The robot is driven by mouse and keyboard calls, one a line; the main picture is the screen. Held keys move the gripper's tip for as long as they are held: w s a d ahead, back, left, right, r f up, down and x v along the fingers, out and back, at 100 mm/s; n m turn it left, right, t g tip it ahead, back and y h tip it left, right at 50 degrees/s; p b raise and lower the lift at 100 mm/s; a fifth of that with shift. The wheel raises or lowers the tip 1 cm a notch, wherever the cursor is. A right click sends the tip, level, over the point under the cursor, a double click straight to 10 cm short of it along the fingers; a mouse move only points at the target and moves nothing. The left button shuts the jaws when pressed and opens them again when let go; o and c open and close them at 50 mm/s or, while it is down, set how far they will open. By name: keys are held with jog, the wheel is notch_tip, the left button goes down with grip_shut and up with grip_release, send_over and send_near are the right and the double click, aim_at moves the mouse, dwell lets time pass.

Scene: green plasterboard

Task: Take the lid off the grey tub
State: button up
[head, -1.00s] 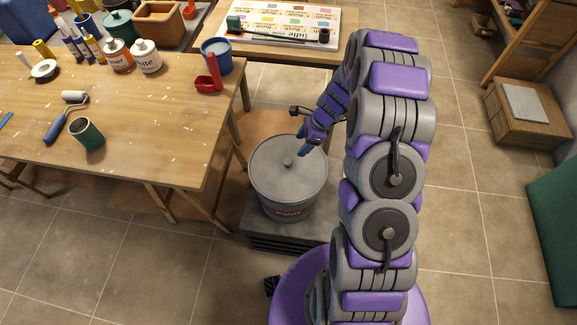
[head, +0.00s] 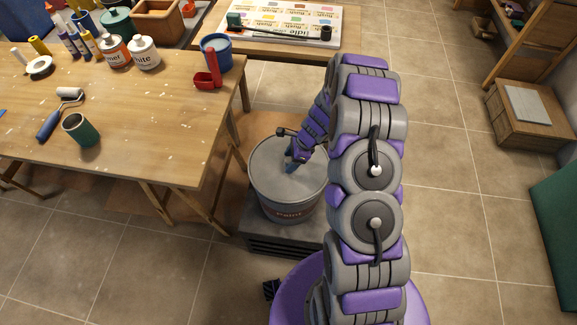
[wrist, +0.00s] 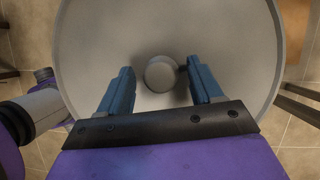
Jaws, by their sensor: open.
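The grey tub (head: 288,207) stands on a low dark grey block, with red lettering on its side. Its round grey lid (head: 270,160) is on top and looks level. In the wrist view the lid (wrist: 215,30) fills most of the picture, with its round knob (wrist: 160,73) near the middle. My gripper (wrist: 159,80) is open, with its two blue fingers on either side of the knob and gaps to both. In the head view my gripper (head: 291,163) is over the middle of the lid and hides the knob. I cannot tell its exact height above the lid.
A wooden table (head: 150,120) stands close on the left, with a red scoop (head: 208,79), a blue pot (head: 216,54), a green cup (head: 81,130) and a paint roller (head: 60,112). Another table (head: 290,55) with a colour chart stands behind. Tiled floor is free on the right.

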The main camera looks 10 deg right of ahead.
jog(key=shift+d, duration=0.2)
jog(key=c, duration=1.2)
jog(key=shift+r, duration=0.15)
